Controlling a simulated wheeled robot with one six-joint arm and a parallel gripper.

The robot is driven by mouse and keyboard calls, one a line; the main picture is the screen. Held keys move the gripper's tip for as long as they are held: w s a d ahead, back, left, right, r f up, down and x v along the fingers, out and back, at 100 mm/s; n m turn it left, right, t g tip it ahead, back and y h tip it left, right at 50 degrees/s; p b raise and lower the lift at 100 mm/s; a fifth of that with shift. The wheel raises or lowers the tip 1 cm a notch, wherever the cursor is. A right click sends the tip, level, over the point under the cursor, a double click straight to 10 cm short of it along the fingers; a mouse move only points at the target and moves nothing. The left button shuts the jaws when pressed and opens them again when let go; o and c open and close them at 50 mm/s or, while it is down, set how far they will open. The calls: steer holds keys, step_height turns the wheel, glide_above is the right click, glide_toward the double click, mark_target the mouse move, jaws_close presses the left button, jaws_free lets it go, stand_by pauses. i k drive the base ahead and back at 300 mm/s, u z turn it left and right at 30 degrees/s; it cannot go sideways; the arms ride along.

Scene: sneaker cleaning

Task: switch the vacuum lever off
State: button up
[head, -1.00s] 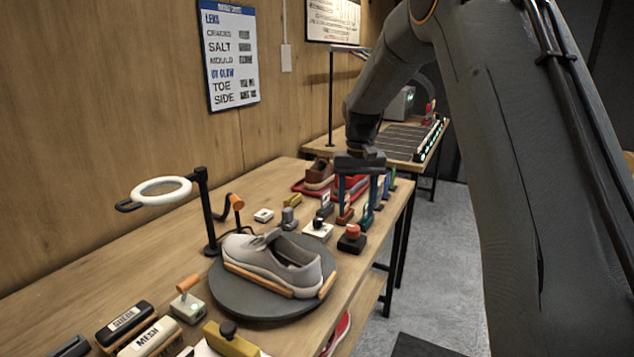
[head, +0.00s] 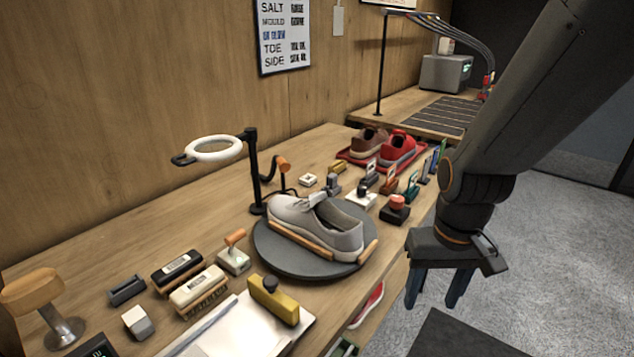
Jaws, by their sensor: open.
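A small pale box with an orange-tipped lever (head: 235,239) stands on the bench, left of the round grey turntable (head: 275,262). It looks like the vacuum lever, but I can read no label on it. The lever stands up from the box and leans a little. My gripper (head: 436,290) hangs at the right, past the bench's front edge, with its two blue fingers apart and nothing between them. It is well away from the lever. A grey sneaker (head: 340,233) rests on the turntable.
A ring lamp on a black post (head: 255,175) and an orange-handled arm (head: 282,164) stand behind the turntable. Two brushes (head: 198,288) and a yellow block (head: 273,298) flank the lever box. Several small tools and a red tray (head: 350,157) fill the far end.

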mark_target(231, 240)
steer(key=u, duration=1.25)
